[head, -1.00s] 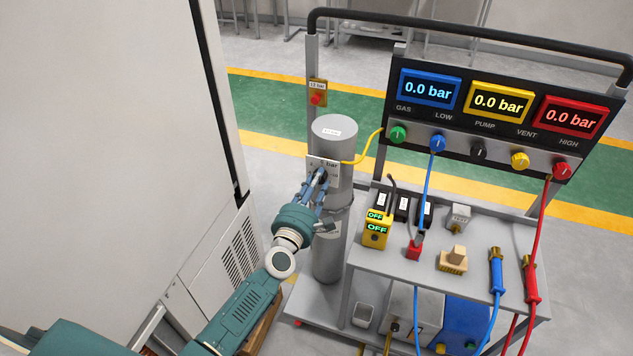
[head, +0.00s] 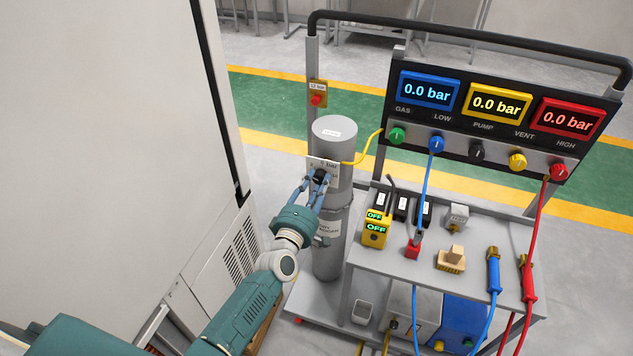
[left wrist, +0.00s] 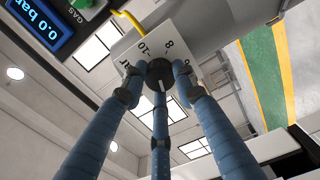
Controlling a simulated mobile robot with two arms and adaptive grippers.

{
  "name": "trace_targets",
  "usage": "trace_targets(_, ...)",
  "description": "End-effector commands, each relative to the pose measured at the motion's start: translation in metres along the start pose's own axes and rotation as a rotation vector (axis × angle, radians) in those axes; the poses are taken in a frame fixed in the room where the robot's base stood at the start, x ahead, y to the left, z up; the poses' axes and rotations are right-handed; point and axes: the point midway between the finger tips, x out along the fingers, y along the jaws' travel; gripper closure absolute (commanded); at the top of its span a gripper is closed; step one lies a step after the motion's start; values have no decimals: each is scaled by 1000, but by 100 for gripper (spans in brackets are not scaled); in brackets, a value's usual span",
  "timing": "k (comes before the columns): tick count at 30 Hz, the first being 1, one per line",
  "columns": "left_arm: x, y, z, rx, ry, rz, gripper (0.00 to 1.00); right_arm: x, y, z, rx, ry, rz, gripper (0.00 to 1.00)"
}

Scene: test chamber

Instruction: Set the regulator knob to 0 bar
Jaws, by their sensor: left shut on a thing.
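The regulator knob (head: 321,176) is small and black, on a white scale plate (head: 327,164) on the front of the grey gas cylinder (head: 334,132). In the left wrist view the knob (left wrist: 158,72) has a pale mark on it, and the plate (left wrist: 185,38) shows "10", "8" and part of "bar". My left gripper (head: 318,183) is shut on the knob, its blue fingers around it. The fingers (left wrist: 159,88) cover part of the scale, so I cannot tell the set value. My right gripper is not in view.
A yellow hose (head: 366,153) runs from the cylinder to the panel (head: 480,150), whose three displays read 0.0 bar. A cart shelf (head: 395,262) with fittings stands right of the cylinder. A tall white cabinet (head: 110,130) stands close on the left.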

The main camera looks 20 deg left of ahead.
Motion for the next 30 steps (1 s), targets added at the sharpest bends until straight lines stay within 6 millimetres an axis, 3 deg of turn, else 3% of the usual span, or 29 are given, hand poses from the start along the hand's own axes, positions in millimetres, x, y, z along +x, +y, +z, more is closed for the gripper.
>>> trace_targets(30, 0, -2, 2, 951, -6, -2, 98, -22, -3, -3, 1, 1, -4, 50)
